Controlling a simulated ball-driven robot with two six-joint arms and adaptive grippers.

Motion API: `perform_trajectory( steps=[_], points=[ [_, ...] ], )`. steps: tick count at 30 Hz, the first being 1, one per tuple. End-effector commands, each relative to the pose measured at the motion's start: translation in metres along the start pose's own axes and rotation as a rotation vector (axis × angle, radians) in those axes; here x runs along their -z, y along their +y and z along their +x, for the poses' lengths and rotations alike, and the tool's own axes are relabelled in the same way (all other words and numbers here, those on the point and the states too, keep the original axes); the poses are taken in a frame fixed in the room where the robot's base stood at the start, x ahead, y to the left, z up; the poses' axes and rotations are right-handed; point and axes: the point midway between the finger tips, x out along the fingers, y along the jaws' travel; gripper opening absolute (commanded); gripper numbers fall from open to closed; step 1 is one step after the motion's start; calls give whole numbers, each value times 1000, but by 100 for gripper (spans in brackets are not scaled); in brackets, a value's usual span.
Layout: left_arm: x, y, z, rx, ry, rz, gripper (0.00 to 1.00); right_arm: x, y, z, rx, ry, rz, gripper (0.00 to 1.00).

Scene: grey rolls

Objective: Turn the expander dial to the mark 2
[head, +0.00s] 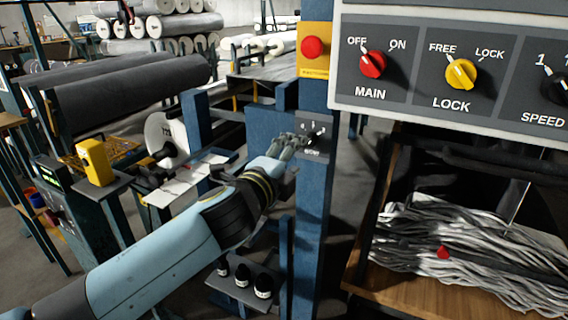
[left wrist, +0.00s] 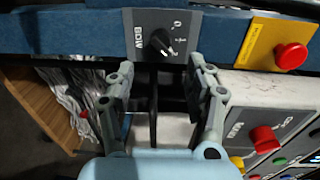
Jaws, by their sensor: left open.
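The dial is a small black knob (left wrist: 162,41) on a dark plate labelled BOW (left wrist: 143,22), fixed to a blue post. In the left wrist view the plate appears turned sideways; a white pointer seems to lie toward the lower right of the knob, but the small marks are too blurred to read surely. The plate also shows in the head view (head: 317,128), partly behind my fingers. My left gripper (left wrist: 160,72) is open, its two fingers apart and just short of the knob, with nothing between them. In the head view the left gripper (head: 291,143) reaches the plate from the left.
A red button on a yellow plate (head: 313,48) sits above on the post. A panel at upper right carries a red MAIN knob (head: 372,64), a yellow LOCK knob (head: 461,73) and a black SPEED knob (head: 555,87). A shelf with black-capped bottles (head: 243,282) is below my arm.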

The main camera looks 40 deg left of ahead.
Motion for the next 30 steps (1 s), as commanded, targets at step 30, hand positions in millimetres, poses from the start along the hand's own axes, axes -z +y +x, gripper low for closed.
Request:
perform_trajectory(
  steps=[30],
  points=[
    [-1, 25, -40, -35, -8, -2, 54, -1, -2, 7, 1, -1, 0, 59]
  ],
)
